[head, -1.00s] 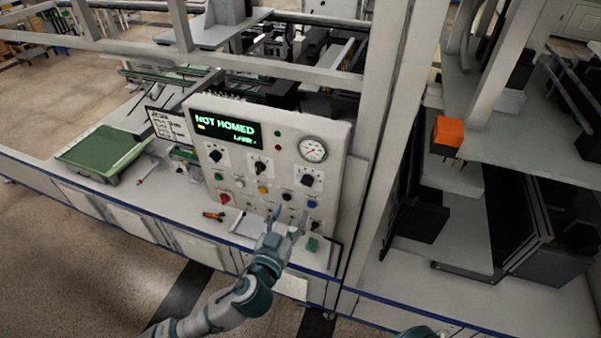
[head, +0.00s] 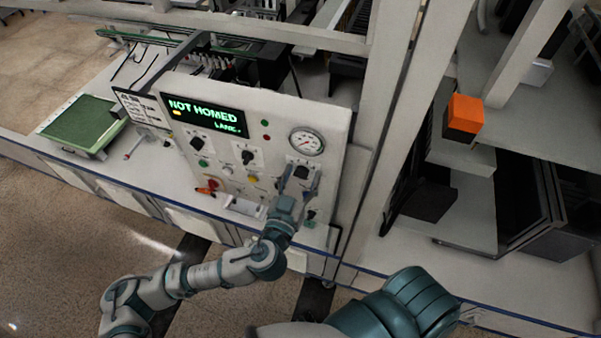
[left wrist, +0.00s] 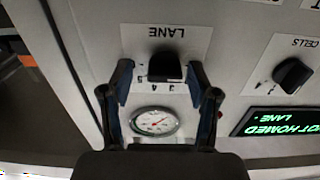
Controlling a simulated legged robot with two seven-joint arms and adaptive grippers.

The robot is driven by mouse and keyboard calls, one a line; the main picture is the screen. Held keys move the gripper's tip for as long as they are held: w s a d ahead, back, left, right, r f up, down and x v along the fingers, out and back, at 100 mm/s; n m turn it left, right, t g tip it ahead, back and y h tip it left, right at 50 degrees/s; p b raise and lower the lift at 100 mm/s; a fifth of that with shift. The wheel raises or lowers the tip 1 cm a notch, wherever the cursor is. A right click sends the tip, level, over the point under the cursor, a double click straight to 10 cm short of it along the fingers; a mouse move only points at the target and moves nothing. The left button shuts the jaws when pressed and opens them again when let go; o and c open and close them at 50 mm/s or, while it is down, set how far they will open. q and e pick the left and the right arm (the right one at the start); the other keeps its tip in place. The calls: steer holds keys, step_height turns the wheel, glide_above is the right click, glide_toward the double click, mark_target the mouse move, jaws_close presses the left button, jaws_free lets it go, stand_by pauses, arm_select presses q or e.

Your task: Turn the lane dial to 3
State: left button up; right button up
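The lane dial (left wrist: 165,66) is a black knob under a LANE label, upside down in the left wrist view. In the head view the lane dial (head: 301,171) is the right-hand knob, below the gauge. My left gripper (head: 299,182) is in front of it. In the left wrist view the open fingers of my left gripper (left wrist: 160,75) stand on both sides of the knob, with a gap showing on each side. The knob's pointer setting is not clear. The display (head: 206,117) reads NOT HOMED, with a LANE line below. My right gripper is not in view.
The pressure gauge (head: 308,142) sits just above the lane dial. Another knob, CELLS (left wrist: 293,75), is on the same panel. Several buttons and a red knob (head: 213,184) are lower down. A green tray (head: 82,122) lies at the left.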

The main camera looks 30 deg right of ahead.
arm_select(q)
steer(key=shift+d, duration=0.1)
steer(key=c, duration=0.7)
steer(key=shift+w+a, duration=0.1)
steer(key=shift+a, duration=0.1)
steer(key=c, duration=0.4)
steer(key=shift+w+a+f, duration=0.1)
jaws_close()
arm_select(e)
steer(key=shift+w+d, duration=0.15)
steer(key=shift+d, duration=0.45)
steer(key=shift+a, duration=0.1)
